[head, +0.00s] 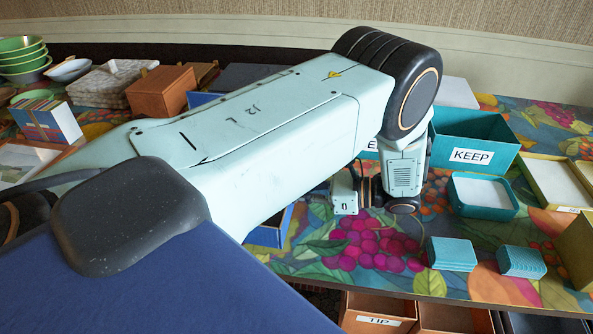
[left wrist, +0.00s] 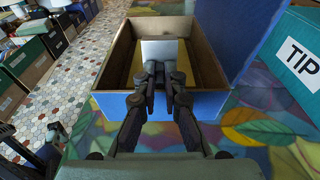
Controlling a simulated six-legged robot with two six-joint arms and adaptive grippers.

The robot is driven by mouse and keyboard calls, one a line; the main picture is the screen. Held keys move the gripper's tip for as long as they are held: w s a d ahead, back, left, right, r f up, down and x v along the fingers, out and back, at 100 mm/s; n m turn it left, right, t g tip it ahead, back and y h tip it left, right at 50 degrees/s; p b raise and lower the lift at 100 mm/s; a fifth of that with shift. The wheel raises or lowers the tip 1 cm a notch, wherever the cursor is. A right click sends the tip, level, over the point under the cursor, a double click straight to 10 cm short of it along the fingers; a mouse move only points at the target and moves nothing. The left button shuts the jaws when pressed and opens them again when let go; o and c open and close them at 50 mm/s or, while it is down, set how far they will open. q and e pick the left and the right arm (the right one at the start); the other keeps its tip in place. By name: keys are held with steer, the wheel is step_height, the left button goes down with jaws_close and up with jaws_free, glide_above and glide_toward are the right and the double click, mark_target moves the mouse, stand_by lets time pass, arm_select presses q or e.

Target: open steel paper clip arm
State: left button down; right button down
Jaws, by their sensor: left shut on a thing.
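In the left wrist view my left gripper (left wrist: 160,70) is shut on a grey, plate-like steel piece (left wrist: 163,49), which looks like the paper clip arm. The piece stands up beyond the fingertips, over the open blue box (left wrist: 160,106) with a brown inside. I cannot tell whether it is joined to anything below, since the fingers cover its lower edge. In the head view my left arm crosses the picture and its fingers are hidden. A blue box part (head: 268,234) shows below the arm. My right gripper is not in view.
A teal box marked TIP (left wrist: 299,60) stands right of the blue box. In the head view a teal KEEP box (head: 478,133), a teal tray (head: 482,196) and two small teal stacks (head: 452,254) stand at right. Green bowls (head: 22,50) sit far left.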

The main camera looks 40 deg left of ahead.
arm_select(q)
steer(key=shift+a, duration=0.1)
stand_by(0.3)
steer(key=c, duration=1.4)
jaws_free()
steer(key=shift+c, duration=0.2)
steer(key=v, duration=1.2)
steer(key=shift+w, duration=0.1)
